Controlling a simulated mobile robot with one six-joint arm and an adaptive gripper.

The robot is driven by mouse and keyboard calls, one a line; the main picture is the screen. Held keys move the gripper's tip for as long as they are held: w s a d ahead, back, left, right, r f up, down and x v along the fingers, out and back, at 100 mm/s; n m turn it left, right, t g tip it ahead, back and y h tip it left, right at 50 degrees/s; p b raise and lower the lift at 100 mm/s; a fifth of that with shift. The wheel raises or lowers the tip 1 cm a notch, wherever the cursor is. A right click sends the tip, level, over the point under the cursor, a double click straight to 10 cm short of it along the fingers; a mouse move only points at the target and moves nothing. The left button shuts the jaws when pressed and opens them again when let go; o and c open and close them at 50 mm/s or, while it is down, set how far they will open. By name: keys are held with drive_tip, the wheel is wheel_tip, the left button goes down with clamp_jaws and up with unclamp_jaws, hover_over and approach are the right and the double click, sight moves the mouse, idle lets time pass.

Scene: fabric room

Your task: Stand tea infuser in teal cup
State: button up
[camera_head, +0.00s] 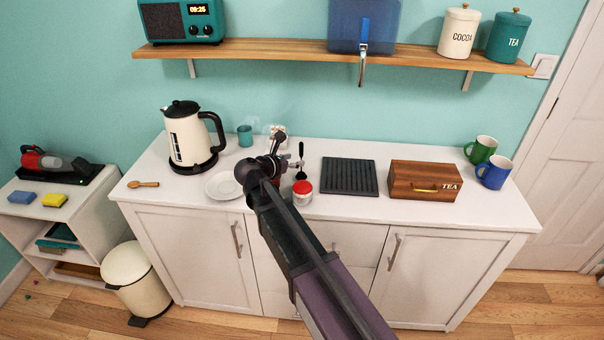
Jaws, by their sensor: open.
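The teal cup (245,135) stands at the back of the white counter, just right of the kettle. My gripper (277,145) is over the middle of the counter, to the right of the cup and apart from it. Its jaws are open, small in view and partly hidden by my own arm. A slim upright thing with a black top (301,150) shows just right of my gripper, behind a red-lidded jar. It may be the tea infuser, but I cannot tell for sure.
A cream kettle (186,140), white plate (223,186), wooden spoon (143,184) and red-lidded jar (302,193) stand around my arm. A black rack (349,176), tea box (425,181), green mug (481,150) and blue mug (494,172) are right. A shelf (300,53) hangs above.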

sight(301, 158)
drive_tip(key=x, duration=0.1)
drive_tip(key=b+x, duration=0.1)
drive_tip(key=x, duration=0.1)
drive_tip(key=shift+w+a+f, duration=0.1)
drive_tip(key=shift+a+f, duration=0.05)
drive_tip(key=shift+f, duration=0.15)
drive_tip(key=shift+b+x, duration=0.3)
drive_tip(key=shift+x, duration=0.45)
drive_tip(key=shift+r, duration=0.1)
clamp_jaws()
